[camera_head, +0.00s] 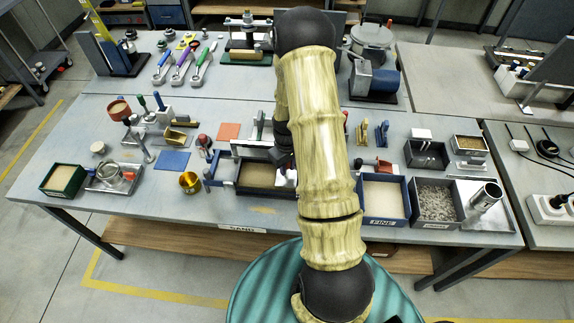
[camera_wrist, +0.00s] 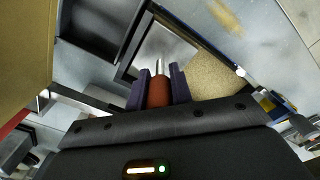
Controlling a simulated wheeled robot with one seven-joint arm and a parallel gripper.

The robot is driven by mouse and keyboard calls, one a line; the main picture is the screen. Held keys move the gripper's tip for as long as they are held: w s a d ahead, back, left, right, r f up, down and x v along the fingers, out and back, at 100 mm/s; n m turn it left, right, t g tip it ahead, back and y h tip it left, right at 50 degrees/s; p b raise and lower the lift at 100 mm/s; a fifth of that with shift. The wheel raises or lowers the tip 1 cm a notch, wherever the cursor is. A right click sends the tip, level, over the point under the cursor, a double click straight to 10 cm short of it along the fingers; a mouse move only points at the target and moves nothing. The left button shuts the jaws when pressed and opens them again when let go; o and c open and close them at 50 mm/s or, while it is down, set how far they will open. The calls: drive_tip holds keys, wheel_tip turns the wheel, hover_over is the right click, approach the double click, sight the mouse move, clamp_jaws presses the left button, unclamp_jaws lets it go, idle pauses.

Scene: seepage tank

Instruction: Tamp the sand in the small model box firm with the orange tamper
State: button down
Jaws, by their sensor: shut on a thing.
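My gripper (camera_wrist: 158,82) is shut on the orange-brown handle of the tamper (camera_wrist: 159,93) in the wrist view. A bare metal rod runs from the handle toward a flat grey square plate (camera_wrist: 168,45), which looks like the tamper's foot. The plate lies over the dark-walled model box, beside its tan sand (camera_wrist: 217,76). I cannot tell whether the plate presses on the sand or hangs just above it. In the head view the model box (camera_head: 238,188) stands at the table's front middle, with tan sand in it. My arm hides its right part and the tamper.
A blue sand bin (camera_head: 383,222) marked FINE and a gravel bin (camera_head: 437,226) stand right of my arm. A brass cup (camera_head: 189,182) and a blue mat (camera_head: 173,160) lie left of the box. A green sand box (camera_head: 64,195) stands at the far left.

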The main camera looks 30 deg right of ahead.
drive_tip(key=shift+r+p, duration=1.15)
drive_tip(key=shift+r, duration=0.8)
